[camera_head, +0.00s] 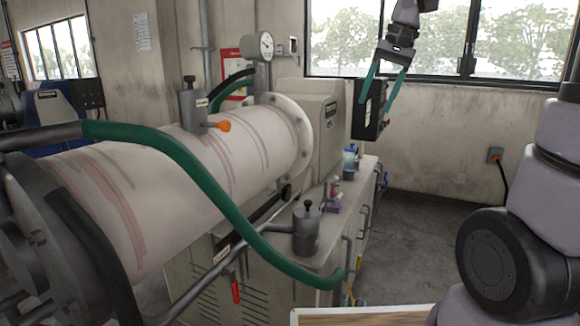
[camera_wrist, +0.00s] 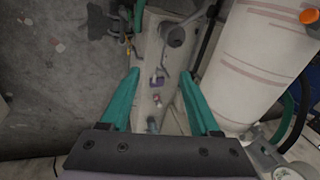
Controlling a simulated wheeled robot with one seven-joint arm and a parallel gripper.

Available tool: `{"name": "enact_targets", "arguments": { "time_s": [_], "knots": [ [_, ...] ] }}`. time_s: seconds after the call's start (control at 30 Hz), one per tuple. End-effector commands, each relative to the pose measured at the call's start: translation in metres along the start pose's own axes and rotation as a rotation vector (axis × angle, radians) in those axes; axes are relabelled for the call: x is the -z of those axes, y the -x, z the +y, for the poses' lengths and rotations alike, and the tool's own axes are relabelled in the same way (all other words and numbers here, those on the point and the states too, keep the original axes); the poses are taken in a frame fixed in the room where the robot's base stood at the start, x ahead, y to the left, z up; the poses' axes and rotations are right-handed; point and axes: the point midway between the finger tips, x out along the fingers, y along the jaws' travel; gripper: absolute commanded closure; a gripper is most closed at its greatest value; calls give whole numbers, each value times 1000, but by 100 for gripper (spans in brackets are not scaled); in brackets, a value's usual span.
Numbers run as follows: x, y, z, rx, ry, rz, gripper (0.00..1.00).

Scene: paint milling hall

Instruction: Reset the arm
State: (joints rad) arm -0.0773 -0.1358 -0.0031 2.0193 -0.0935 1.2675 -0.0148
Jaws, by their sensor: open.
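My gripper (camera_head: 384,85) hangs in the air in front of the window at the upper right of the head view, with its teal fingers apart and nothing between them. In the wrist view my gripper (camera_wrist: 158,98) points down, its two fingers spread over the narrow bench top (camera_wrist: 150,60), where small items lie well below. Part of my arm fills the right edge of the head view. The fingers touch nothing that I can see.
A large white cylinder mill (camera_head: 190,185) with reddish streaks and a green hose (camera_head: 205,185) fills the left. A gauge (camera_head: 267,46), an orange-handled valve (camera_head: 222,126) and a grey lidded pot (camera_head: 306,230) stand nearby. Open floor (camera_head: 430,220) lies to the right.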

Motion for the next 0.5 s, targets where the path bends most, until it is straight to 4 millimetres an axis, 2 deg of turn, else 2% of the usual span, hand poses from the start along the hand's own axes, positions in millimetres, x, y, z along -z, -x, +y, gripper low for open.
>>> {"name": "enact_targets", "arguments": {
  "time_s": [0.03, 0.2, 0.4, 0.5],
  "knots": [
    [-15, 12, 10, 15, 8, 48, 37],
    [-61, 32, 42, 55, 32, 199, 37],
    [-104, 36, 74, 88, 54, 349, 37],
    [-116, 34, 83, 97, 59, 395, 37]
  ]
}}
